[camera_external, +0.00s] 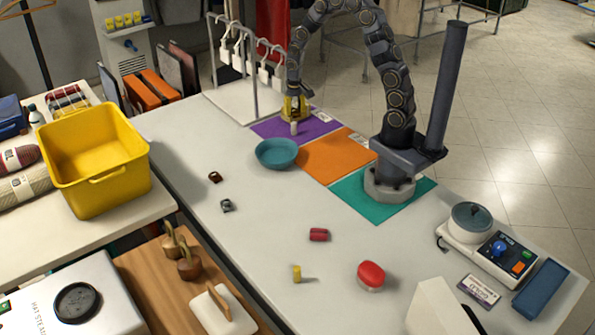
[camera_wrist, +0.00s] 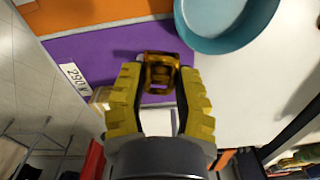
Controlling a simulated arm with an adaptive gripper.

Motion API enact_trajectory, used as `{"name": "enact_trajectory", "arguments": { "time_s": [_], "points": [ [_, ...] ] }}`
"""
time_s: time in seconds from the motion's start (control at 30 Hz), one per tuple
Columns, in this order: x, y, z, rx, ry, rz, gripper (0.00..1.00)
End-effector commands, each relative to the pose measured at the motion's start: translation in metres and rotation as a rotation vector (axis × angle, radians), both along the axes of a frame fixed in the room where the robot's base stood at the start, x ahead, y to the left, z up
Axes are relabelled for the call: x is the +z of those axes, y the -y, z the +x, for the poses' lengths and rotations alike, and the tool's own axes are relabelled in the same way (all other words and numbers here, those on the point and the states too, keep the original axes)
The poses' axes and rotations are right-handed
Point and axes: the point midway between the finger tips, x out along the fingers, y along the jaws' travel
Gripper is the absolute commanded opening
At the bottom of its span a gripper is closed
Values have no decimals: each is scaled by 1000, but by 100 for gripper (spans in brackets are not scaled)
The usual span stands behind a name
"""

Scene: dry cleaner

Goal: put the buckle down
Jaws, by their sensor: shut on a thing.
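My gripper (camera_wrist: 158,88) has yellow fingers and is shut on an amber-brown buckle (camera_wrist: 158,72) with an open frame, held at the fingertips. In the wrist view the purple mat (camera_wrist: 110,50) lies behind the buckle. In the external view my gripper (camera_external: 294,112) points down over the purple mat (camera_external: 260,127) at the back of the table. A small pale piece (camera_external: 294,128) shows just below the fingers; I cannot tell what it is. Whether the buckle touches the mat cannot be told.
A teal bowl (camera_external: 277,153) stands beside the purple and orange (camera_external: 335,158) mats. A dark buckle-like piece (camera_external: 226,205), a brown one (camera_external: 215,177) and a red spool (camera_external: 319,235) lie on the white table (camera_external: 262,265).

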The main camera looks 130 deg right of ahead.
Motion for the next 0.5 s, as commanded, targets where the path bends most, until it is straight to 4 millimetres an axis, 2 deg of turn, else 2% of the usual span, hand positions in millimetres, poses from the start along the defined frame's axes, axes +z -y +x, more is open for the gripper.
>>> {"name": "enact_trajectory", "arguments": {
  "time_s": [0.17,0.5],
  "points": [
    [0,0,5,12,0,-1,0],
    [0,-19,84,206,1,-1,0]
  ]
}}
